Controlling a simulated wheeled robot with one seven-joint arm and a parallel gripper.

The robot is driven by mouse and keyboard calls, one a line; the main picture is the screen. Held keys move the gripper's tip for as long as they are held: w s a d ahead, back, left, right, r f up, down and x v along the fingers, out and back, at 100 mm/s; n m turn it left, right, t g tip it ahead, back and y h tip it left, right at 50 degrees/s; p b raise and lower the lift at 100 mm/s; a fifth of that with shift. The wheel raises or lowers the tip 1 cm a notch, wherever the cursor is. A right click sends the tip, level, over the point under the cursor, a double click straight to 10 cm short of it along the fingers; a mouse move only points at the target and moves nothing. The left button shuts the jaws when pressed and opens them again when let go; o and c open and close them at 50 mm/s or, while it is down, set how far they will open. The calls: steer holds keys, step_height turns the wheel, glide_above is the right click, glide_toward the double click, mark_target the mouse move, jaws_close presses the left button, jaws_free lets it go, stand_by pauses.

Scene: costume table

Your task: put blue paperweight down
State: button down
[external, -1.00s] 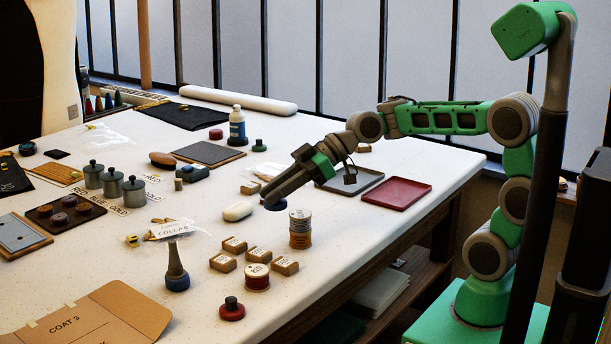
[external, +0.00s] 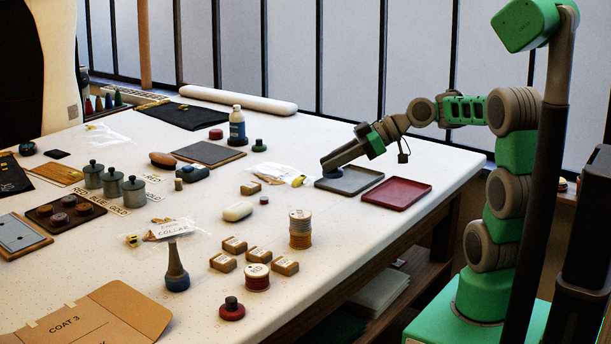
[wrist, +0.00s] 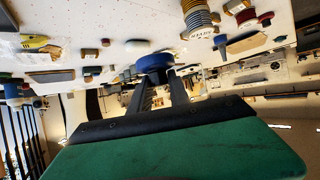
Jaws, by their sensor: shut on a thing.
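My gripper (external: 328,164) is shut on the blue paperweight, a small round dark-blue piece. The paperweight (wrist: 155,63) shows between the fingertips in the wrist view. In the external view the blue paperweight (external: 332,173) is at the far left corner of the grey tray (external: 352,184), low over it. I cannot tell whether it touches the tray floor. The fingers slant down to the left and hide part of it.
A red tray (external: 397,195) lies right of the grey tray, near the table edge. A clear bag (external: 282,174) lies just left of the grey tray. A white oval piece (external: 237,211) and a thread spool (external: 300,229) stand nearer the front. The grey tray looks otherwise empty.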

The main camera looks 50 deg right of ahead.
steer(key=s+a+n+g+y, duration=0.2)
steer(key=s+a, duration=0.1)
steer(key=s, duration=0.1)
steer(key=shift+n, duration=0.4)
steer(key=w+f, duration=0.3)
steer(key=w, duration=0.1)
steer(key=w+a+f+p, duration=0.1)
steer(key=w+f, duration=0.2)
steer(key=w, duration=0.2)
steer(key=w+a+f, duration=0.1)
steer(key=w+f, duration=0.3)
steer(key=w, duration=0.1)
steer(key=shift+p, duration=0.35)
step_height(320, 180, down, 3)
steer(key=shift+r+p, duration=0.15)
steer(key=shift+p, duration=0.2)
steer(key=shift+f+b, duration=0.3)
steer(key=shift+f, duration=0.05)
steer(key=c, duration=1.2)
jaws_free()
steer(key=shift+r, duration=0.1)
steer(key=shift+c, duration=0.2)
